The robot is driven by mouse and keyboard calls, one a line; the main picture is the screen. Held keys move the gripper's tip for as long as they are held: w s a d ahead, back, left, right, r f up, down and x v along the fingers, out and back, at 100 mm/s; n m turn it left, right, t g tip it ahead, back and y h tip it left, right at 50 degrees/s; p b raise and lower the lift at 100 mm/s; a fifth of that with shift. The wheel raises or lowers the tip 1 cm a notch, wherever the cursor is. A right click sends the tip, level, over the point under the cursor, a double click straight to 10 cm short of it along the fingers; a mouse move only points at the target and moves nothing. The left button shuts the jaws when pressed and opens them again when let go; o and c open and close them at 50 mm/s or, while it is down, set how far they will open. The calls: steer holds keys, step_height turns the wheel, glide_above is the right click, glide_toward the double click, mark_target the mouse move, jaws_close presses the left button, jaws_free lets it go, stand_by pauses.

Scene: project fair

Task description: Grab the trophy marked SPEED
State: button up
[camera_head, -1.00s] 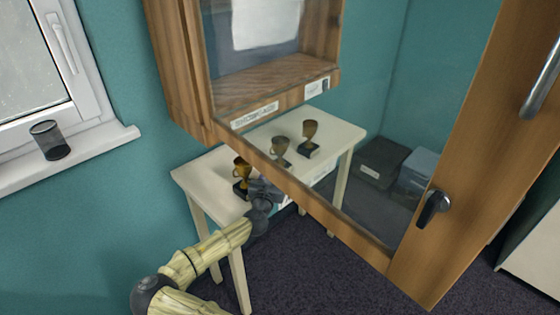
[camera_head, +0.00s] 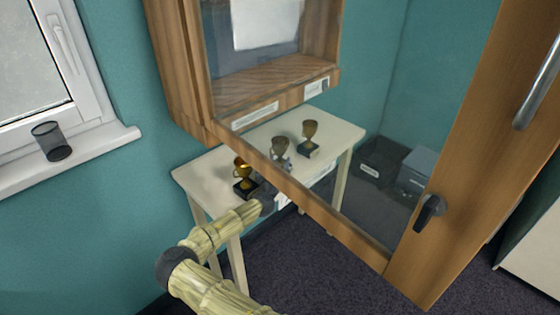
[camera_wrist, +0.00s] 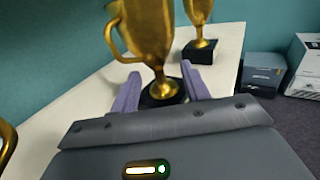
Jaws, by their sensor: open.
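Three gold trophies on dark bases stand upright on a small cream table (camera_head: 205,172). In the head view, the left trophy (camera_head: 242,176) is in the open, while the middle trophy (camera_head: 280,149) and right trophy (camera_head: 309,137) show through a glass door. No SPEED marking is readable. In the wrist view, my open gripper (camera_wrist: 159,70) has one finger on each side of the middle trophy (camera_wrist: 148,30), near its stem and base; contact cannot be told. The right trophy (camera_wrist: 201,46) stands behind it. Part of the left trophy (camera_wrist: 6,142) shows at the left edge.
A wood-framed glass door (camera_head: 425,240) of a wall cabinet (camera_head: 180,95) hangs open across the view and hides part of my gripper. Dark boxes (camera_head: 378,163) stand on the floor beyond. A dark mesh cup (camera_head: 51,141) is on the window sill at the left.

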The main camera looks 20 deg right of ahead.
stand_by(0.5)
jaws_close()
steer(key=shift+r, duration=0.1)
steer(key=shift+r, duration=0.55)
step_height(320, 180, up, 3)
steer(key=shift+f, duration=0.15)
steer(key=s+d, duration=0.3)
steer(key=s, duration=0.5)
steer(key=s+d, duration=0.3)
steer(key=s, duration=0.6)
steer(key=shift+f+b, duration=0.2)
steer(key=shift+b, duration=0.25)
steer(key=shift+d, duration=0.1)
